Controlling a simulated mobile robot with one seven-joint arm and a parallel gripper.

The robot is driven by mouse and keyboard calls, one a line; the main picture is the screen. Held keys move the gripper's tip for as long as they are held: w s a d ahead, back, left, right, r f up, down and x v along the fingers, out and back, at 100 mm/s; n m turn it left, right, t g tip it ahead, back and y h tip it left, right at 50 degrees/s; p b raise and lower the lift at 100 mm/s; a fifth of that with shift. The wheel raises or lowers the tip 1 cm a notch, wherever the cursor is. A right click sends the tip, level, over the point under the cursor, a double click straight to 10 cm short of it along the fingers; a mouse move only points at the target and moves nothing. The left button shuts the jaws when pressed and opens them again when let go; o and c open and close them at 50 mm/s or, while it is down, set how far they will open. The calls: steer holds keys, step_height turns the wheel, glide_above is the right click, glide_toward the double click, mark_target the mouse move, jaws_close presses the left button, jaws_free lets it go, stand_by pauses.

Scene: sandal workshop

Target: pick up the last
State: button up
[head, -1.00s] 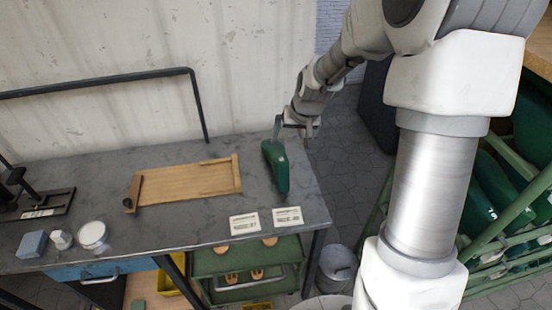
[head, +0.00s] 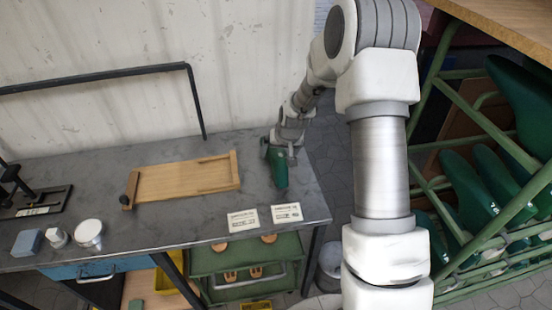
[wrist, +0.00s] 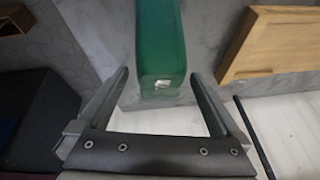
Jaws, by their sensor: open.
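The last is a green shoe form (head: 278,168) lying on the grey workbench near its right end. In the wrist view the last (wrist: 162,50) runs up from between the fingers, with a small pale mark on its near end. My gripper (head: 283,141) is at the far end of the last in the head view. In the wrist view my gripper (wrist: 160,95) is open, with one finger on each side of the last's near end and visible gaps to both. The sole side of the last is hidden.
A wooden board with raised edges (head: 182,182) lies left of the last on the workbench (head: 150,231). Two printed cards (head: 287,212) lie near the front edge. A green rack of more lasts (head: 480,185) stands at right.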

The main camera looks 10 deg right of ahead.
steer(key=shift+w+f, duration=0.25)
steer(key=shift+f, duration=0.25)
steer(key=c, duration=1.4)
steer(key=shift+r, duration=0.1)
steer(key=shift+c, duration=0.8)
steer(key=shift+r, duration=0.1)
